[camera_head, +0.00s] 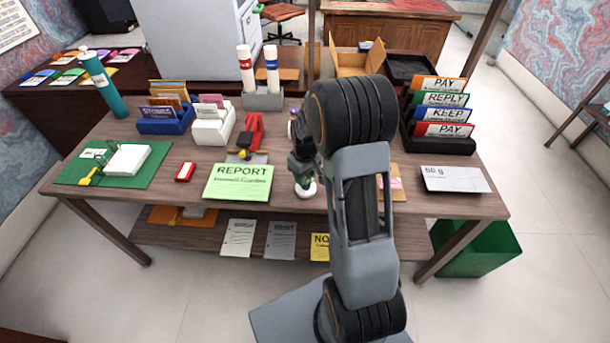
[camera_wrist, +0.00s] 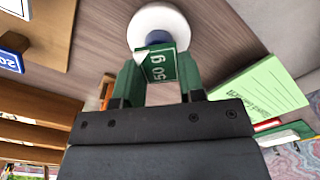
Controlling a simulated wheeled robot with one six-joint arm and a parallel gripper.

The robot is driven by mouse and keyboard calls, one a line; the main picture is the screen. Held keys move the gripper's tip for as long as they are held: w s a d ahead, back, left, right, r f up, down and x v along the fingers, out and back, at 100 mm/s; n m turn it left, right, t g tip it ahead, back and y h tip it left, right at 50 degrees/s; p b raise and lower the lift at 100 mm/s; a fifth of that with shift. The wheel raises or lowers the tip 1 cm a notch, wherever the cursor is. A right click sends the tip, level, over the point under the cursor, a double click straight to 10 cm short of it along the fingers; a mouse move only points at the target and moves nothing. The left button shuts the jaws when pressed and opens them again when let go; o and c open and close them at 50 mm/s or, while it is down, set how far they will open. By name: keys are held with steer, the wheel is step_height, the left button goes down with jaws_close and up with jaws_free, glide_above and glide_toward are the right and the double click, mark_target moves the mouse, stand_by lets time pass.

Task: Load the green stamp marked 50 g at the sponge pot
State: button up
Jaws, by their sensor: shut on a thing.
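The green stamp (camera_wrist: 161,67), marked 50 g, is between the green fingers of my gripper (camera_wrist: 158,85), which is shut on it. Its lettering is upside down in the wrist view. The sponge pot (camera_wrist: 158,20), round and white with a blue part at its middle, is just beyond the stamp. The stamp overlaps that blue part in the picture, but I cannot tell whether they touch. In the head view my gripper (camera_head: 302,166) is over the white pot (camera_head: 306,190), and the stamp cannot be made out there.
A green REPORT sheet (camera_head: 239,182) lies left of the pot. A white 50 g card (camera_head: 455,179) lies at the right. A tan tray (camera_head: 399,190) is partly hidden by my arm. A file rack (camera_head: 440,145) stands at the back right. A red stapler (camera_head: 251,133) stands behind the sheet.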

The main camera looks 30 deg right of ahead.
steer(key=shift+f+b, duration=0.35)
steer(key=shift+f, duration=0.2)
stand_by(1.2)
steer(key=shift+r, duration=0.15)
steer(key=shift+r+p, duration=2.6)
steer(key=shift+r, duration=0.85)
steer(key=shift+f, duration=0.1)
